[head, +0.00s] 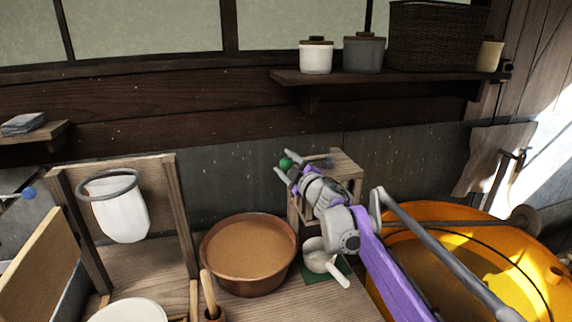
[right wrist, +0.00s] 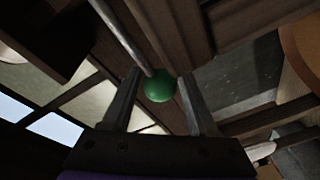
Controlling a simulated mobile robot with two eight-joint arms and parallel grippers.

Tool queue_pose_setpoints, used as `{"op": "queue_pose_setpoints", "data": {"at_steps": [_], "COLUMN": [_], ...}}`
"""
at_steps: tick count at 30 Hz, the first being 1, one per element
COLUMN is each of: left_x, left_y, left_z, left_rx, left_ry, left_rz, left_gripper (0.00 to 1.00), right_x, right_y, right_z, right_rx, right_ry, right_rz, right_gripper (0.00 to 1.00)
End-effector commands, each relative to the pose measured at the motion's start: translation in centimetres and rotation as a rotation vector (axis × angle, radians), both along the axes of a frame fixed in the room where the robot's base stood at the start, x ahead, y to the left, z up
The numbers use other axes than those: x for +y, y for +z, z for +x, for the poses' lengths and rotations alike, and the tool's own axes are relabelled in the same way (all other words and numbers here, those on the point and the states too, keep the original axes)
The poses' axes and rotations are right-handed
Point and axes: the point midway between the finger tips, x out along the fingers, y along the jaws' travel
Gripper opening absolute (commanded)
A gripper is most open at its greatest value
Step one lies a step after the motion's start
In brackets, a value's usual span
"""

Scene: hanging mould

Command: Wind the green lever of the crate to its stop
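The wooden crate (head: 347,165) stands against the back wall, right of centre, partly hidden behind my right arm. The green knob of its lever (head: 286,163) shows at the crate's left. In the right wrist view the green knob (right wrist: 159,86) sits at the end of a thin grey rod (right wrist: 122,36). My right gripper (head: 298,166) is open at the crate, its fingers spread. In the right wrist view the knob lies between the fingertips (right wrist: 160,76), with narrow gaps on both sides. My left gripper is not in view.
A copper-brown bowl (head: 222,276) of brown liquid stands left of my right arm. A white ladle (head: 318,262) lies beside it. A large orange tub (head: 413,218) is at the right. A frame with a hanging white bag (head: 122,215) is at the left. A shelf (head: 380,76) with jars is above.

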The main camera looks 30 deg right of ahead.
Motion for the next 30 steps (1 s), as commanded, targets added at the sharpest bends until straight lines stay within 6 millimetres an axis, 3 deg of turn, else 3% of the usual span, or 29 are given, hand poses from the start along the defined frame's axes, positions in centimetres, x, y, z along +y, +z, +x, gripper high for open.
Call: {"op": "queue_pose_setpoints", "data": {"at_steps": [1, 9, 30], "left_x": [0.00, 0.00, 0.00], "left_y": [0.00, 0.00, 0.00], "left_z": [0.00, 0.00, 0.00], "left_rx": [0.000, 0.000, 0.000], "left_ry": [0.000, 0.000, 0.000], "left_rz": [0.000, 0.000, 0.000], "left_gripper": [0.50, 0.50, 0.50], "right_x": [-0.01, -0.01, -0.01], "right_y": [0.00, 0.00, 0.00], "right_z": [-0.01, -0.02, -0.03], "right_rx": [0.000, 0.000, 0.000], "right_ry": [0.000, 0.000, 0.000], "right_rz": [0.000, 0.000, 0.000], "right_gripper": [0.49, 0.00, 0.00]}}
